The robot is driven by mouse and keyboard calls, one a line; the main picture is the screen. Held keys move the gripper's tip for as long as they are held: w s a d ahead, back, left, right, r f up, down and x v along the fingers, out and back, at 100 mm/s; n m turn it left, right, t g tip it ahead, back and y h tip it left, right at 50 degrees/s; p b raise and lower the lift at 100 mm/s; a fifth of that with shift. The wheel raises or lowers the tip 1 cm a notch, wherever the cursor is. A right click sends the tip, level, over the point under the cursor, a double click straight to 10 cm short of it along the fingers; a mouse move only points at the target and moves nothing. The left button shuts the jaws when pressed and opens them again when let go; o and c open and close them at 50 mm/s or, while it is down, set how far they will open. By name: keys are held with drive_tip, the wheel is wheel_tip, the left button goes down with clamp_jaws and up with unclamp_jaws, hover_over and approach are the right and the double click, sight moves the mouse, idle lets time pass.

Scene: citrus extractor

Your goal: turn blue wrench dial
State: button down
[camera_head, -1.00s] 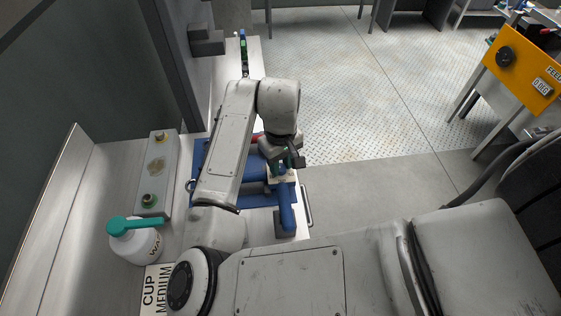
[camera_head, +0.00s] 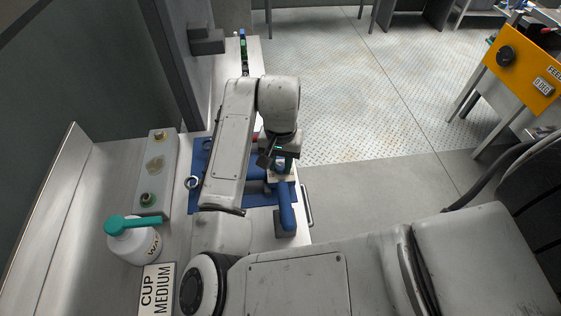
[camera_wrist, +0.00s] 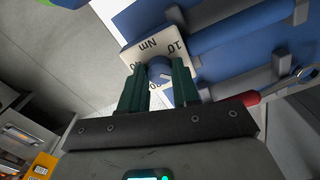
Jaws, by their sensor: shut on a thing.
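The blue dial (camera_wrist: 159,68) sits on a white plate (camera_wrist: 145,44) marked with "Nm" and numbers in the wrist view. My gripper (camera_wrist: 158,80) has its two dark green fingers on either side of the dial and is shut on it. The fingers hide part of the dial and some of the markings. In the head view, my gripper (camera_head: 281,162) is over the blue wrench (camera_head: 287,212) at the bench's right edge. Its white plate shows just below the fingers.
A blue mat (camera_head: 200,163) lies under the wrench. A red-handled spanner (camera_wrist: 300,76) lies near the right finger in the wrist view.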

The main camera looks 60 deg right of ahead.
sight(281, 166)
drive_tip(key=shift+m, duration=0.4)
drive_tip(key=c, duration=0.8)
unclamp_jaws()
drive_tip(key=shift+r, duration=0.1)
wheel_tip(281, 166, up, 11)
drive_tip(key=shift+f, duration=0.25)
idle(0.3)
